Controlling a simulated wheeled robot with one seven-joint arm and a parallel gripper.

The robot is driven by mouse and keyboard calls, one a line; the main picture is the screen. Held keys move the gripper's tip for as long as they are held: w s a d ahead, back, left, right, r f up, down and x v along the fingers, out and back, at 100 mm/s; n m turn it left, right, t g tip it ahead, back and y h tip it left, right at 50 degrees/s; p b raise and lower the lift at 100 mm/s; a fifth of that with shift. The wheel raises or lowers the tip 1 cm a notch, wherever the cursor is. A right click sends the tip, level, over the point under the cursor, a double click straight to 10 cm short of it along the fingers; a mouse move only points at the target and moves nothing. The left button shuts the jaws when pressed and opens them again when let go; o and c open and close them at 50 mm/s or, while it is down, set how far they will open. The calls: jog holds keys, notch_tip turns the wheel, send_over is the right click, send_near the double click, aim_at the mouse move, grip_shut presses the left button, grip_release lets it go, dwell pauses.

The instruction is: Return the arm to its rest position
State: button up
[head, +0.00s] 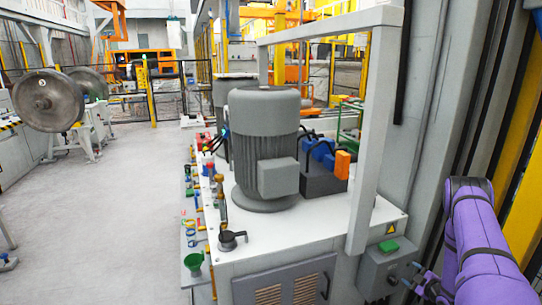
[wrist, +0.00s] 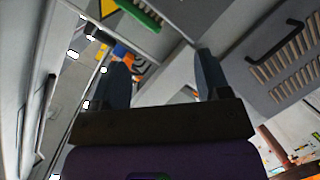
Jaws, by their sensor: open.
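My purple arm (head: 482,245) reaches in at the lower right of the head view, bent at an elbow beside the grey wall column. My gripper (head: 405,273) is low in the head view, close to a grey control box (head: 378,274) on the cabinet's side. In the wrist view my gripper (wrist: 162,78) shows two dark fingers spread apart with nothing between them. It is open and empty. Whether a finger touches the box cannot be told.
A white cabinet (head: 300,237) carries a grey motor (head: 264,140) and a frame post (head: 375,130). A green part (head: 388,246) tops the control box; a green part (wrist: 140,14) also shows in the wrist view. The left floor (head: 110,220) is open.

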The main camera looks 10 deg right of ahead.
jog(key=w+a+r+m+g+h, duration=0.1)
jog(key=w+r, duration=0.5)
jog(key=r, duration=0.6)
jog(key=w+a+r+m+g+h, duration=0.1)
jog(key=w+r, duration=0.4)
jog(key=r, duration=0.7)
jog(key=s+a+r+m+g+h, duration=0.1)
jog(key=a+r+m, duration=0.1)
jog(key=a+r, duration=0.6)
jog(key=s+a+r+m+g+h, duration=0.15)
jog(key=a+r, duration=0.25)
jog(key=r, duration=0.8)
jog(key=s+a+r+m+g+y, duration=0.2)
jog(key=s+a+r+m+g, duration=0.1)
jog(key=s+a+r, duration=1.2)
jog(key=s+a+g+y, duration=0.1)
jog(key=s+a, duration=0.5)
jog(key=s, duration=0.5)
jog(key=s+a+m+g+y, duration=0.1)
jog(key=s+a, duration=0.6)
jog(key=s, duration=0.4)
jog(key=shift+s+y, duration=0.3)
jog(key=shift+y, duration=0.05)
